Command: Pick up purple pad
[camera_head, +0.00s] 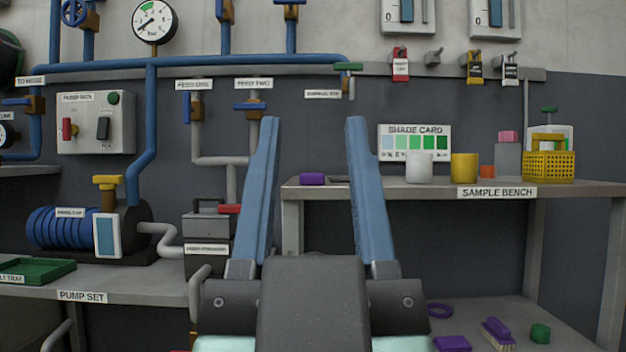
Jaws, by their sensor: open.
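My gripper (313,122) is in the middle of the view, pointing away from me, with its two long blue fingers wide apart and nothing between them. A small purple block (312,179) lies at the left end of the sample bench top (400,190); it shows in the gap between the fingers, beyond them. A flat purple pad-like piece (452,343) lies on the lower shelf at the bottom edge, right of my gripper, partly cut off. I cannot tell which purple piece is the pad.
A purple ring (440,311), a purple-handled brush (498,332) and a green cylinder (540,333) are on the lower shelf. The bench bears a white cup (419,167), a yellow cup (464,167) and a yellow basket (549,166). Pump equipment (107,235) stands left.

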